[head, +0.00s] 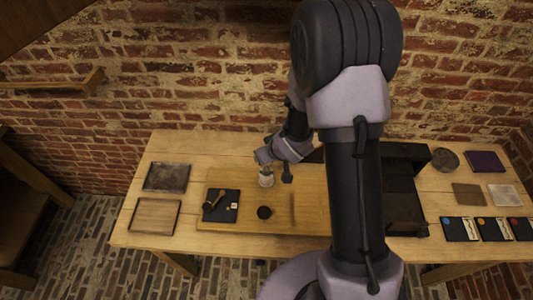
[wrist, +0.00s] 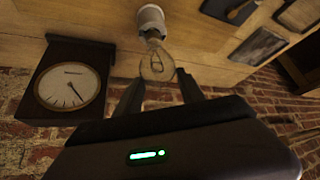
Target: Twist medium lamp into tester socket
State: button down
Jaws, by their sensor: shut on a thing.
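The lamp, a clear glass bulb (wrist: 157,64), is between the two fingers of my gripper (wrist: 159,80) in the wrist view. My gripper is shut on it. The narrow end of the bulb points at a white round socket (wrist: 150,14) and meets it in the picture; how deep it sits I cannot tell. In the head view my gripper (head: 270,163) is over the white socket (head: 266,180), which stands on the wooden board (head: 313,217). The bulb is too small to make out there. A dark box with a white needle dial (wrist: 68,87) stands beside the socket in the wrist view.
A dark mat (head: 212,213) with a wooden-handled tool and a dark round piece (head: 264,212) lie on the board. Two trays (head: 166,177) (head: 152,217) are at left. A black case (head: 402,200), partly behind my arm, and several cards (head: 459,229) are at right. A brick wall is behind.

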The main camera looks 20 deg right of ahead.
jog(key=shift+f+b, duration=0.8)
jog(key=shift+f, duration=0.05)
dwell(0.6)
jog(key=c, duration=0.6)
grip_release()
jog(key=shift+c, duration=0.2)
jog(key=shift+r, duration=0.1)
